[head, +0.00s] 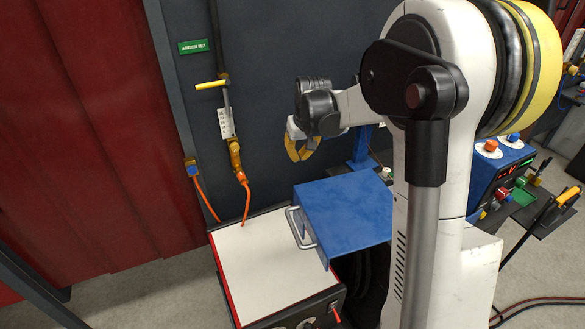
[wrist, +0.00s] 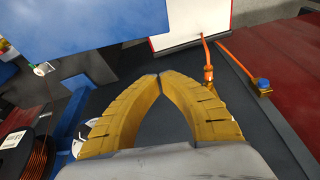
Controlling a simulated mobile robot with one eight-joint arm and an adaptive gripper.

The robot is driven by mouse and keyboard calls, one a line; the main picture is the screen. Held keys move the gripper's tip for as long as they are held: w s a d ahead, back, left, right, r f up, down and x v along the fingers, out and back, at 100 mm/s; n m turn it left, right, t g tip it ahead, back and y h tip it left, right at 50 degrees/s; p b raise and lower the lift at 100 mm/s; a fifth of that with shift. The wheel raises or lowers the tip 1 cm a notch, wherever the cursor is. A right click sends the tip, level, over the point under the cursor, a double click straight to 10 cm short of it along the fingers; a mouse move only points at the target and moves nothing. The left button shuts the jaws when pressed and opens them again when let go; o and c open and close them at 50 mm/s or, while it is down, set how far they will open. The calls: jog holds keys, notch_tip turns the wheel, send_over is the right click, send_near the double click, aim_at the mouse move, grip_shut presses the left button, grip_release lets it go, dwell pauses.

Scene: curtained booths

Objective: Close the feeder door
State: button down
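The feeder door appears to be the blue panel (head: 350,213) with a metal bar handle (head: 299,228) on its left edge. It sticks out roughly level beside and above the white-topped box, so it seems open. In the wrist view the blue panel (wrist: 95,32) fills the upper left, and a wire spool (wrist: 28,148) is exposed at the lower left. My gripper (head: 302,148) has yellow fingers and is above and behind the panel, apart from it. In the wrist view the fingertips (wrist: 160,76) meet, with nothing between them. The door's hinge is hidden.
A white-topped box with red edges (head: 268,262) stands left of the panel. A blue control unit (head: 495,170) and a tool shelf (head: 545,210) are at right. Red curtains (head: 80,150) are at left.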

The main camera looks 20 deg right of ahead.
notch_tip(320, 180, down, 9)
jog(key=b, duration=0.1)
jog(key=shift+s+b, duration=0.35)
jog(key=shift+s+a+f, duration=0.1)
jog(key=shift+s, duration=0.1)
dwell(0.4)
